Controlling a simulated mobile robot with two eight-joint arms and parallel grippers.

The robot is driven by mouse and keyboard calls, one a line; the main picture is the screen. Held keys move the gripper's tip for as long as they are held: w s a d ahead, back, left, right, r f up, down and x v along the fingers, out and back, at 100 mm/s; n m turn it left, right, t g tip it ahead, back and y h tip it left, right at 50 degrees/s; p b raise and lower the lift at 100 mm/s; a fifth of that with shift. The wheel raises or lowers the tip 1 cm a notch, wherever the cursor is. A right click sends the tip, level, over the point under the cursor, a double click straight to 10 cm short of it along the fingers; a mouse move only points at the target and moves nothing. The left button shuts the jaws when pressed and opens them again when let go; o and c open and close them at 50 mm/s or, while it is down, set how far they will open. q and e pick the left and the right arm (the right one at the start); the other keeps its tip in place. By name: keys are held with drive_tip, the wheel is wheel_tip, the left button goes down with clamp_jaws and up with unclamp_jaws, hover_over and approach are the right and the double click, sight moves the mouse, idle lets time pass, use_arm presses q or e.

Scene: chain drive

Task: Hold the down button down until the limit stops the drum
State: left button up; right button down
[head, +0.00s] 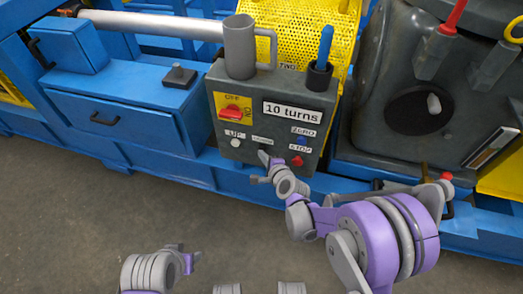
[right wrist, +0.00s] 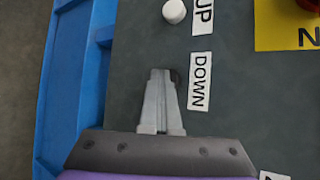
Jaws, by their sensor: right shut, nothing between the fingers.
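The grey control box (head: 265,115) carries a label reading DOWN (right wrist: 199,80), partly covered in the head view. The down button (right wrist: 175,75) shows only as a dark edge behind my right fingertips. My right gripper (head: 264,159) is shut and empty, its tips at the button beside the label; it also shows in the right wrist view (right wrist: 160,73). I cannot tell whether the tips touch or press the button. A sign on the box (head: 292,111) reads "10 turns". My left gripper (head: 188,257) is low at the left, away from the box; its jaws are unclear. I cannot make out the drum.
The white UP button (head: 236,143), blue ZERO button (head: 301,140) and red STOP button (head: 297,161) sit close around. A red switch (head: 230,112) is above. A grey mug (head: 239,48) and a holder (head: 319,76) with a blue-handled tool stand on top. Yellow mesh (head: 300,30) is behind.

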drive_tip(key=shift+s+a, duration=0.25)
drive_tip(key=shift+s, duration=0.6)
drive_tip(key=s, duration=0.1)
drive_tip(key=s+a, duration=0.1)
drive_tip(key=s, duration=0.2)
drive_tip(key=shift+s+a, duration=0.25)
drive_tip(key=shift+s, duration=0.15)
idle(0.3)
